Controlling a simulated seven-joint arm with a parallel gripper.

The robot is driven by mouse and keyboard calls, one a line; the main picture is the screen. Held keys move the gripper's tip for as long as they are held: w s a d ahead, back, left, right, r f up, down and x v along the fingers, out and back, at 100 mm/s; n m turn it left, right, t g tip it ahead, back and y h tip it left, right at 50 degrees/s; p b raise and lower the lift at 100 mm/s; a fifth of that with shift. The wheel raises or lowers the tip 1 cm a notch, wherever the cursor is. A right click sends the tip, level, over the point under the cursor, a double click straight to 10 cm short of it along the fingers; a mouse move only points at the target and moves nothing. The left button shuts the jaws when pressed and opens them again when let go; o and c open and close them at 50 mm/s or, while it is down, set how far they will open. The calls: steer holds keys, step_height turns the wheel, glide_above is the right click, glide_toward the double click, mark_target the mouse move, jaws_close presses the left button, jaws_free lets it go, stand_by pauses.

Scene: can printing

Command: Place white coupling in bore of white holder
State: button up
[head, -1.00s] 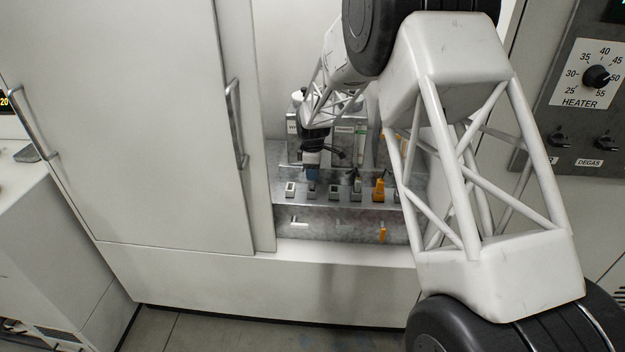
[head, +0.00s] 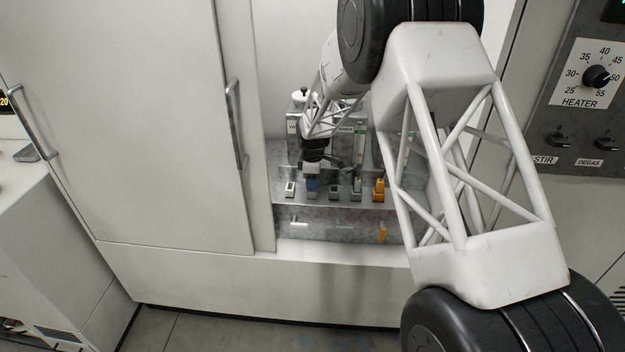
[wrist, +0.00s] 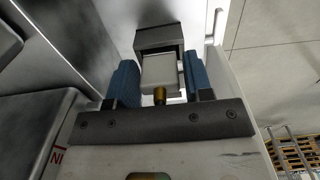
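My gripper (head: 312,188) is low at the row of small blocks on the metal bench, at the second place from the left. In the wrist view its two blue fingers (wrist: 160,80) stand on either side of a white block with a brass end, which looks like the white coupling (wrist: 160,74). Only thin gaps, if any, show beside it, so I cannot tell whether the fingers press on it. A grey block with a dark opening (wrist: 159,38) lies just beyond it. A white-topped block (head: 290,188) stands left of my gripper. I cannot tell which block is the white holder.
Right of my gripper stand a grey block (head: 334,190), a block with a grey upright piece (head: 357,186) and an orange piece (head: 379,187). Labelled containers (head: 299,122) stand behind. The cabinet door (head: 160,130) is to the left.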

steer(key=shift+o, duration=1)
step_height(320, 180, up, 12)
steer(key=shift+r, duration=0.15)
stand_by(0.7)
